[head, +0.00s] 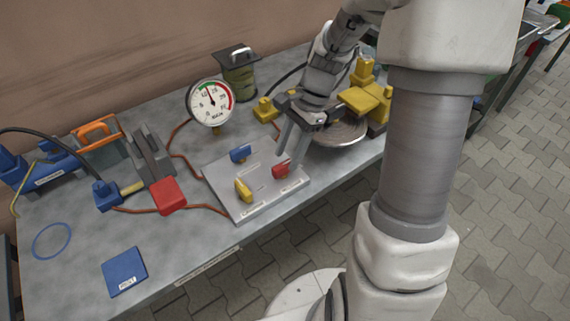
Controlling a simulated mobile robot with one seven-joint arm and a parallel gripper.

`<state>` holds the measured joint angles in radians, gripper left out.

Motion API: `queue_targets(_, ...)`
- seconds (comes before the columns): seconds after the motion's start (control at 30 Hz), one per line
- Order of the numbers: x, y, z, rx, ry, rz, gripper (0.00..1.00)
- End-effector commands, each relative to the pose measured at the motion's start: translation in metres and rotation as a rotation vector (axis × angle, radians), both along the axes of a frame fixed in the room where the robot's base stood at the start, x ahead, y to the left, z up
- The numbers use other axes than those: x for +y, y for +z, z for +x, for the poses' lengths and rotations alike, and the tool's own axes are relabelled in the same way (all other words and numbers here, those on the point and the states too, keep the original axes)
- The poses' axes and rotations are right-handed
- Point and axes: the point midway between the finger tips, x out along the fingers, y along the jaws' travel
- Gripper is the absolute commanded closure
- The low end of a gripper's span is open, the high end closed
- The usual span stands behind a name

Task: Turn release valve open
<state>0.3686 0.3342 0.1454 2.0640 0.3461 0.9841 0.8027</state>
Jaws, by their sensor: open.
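A grey valve panel (258,201) lies on the workbench with three coloured handles. A blue handle (240,153) is at the back, a yellow handle (243,190) at the front left, and a red handle (281,170) at the right. Small labels lie beside the handles but are too small to read, so I cannot tell which one is the release valve. My gripper (289,149) is open and points down just above and behind the red handle. Its fingers look empty; I cannot tell whether they touch the handle.
A pressure gauge (211,102) stands behind the panel. A yellow device (366,97) on a round metal plate (341,133) is close to my gripper at the right. A red block (167,195) with hoses is left of the panel. The front left bench (190,245) is mostly clear.

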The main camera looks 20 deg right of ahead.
Motion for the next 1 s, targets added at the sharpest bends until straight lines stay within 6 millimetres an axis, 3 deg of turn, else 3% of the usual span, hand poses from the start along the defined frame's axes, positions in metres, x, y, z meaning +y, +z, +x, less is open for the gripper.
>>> queue_targets(0.2, 0.008, -0.022, -0.003, 0.0, 0.0, 0.001, 0.47)
queue_targets(0.53, 0.01, -0.024, -0.003, -0.001, 0.0, 0.0, 0.47)
queue_targets(0.83, 0.009, -0.024, -0.003, -0.001, 0.0, 0.0, 1.0)
queue_targets(1.0, 0.009, -0.024, -0.003, -0.001, 0.0, 0.0, 1.0)
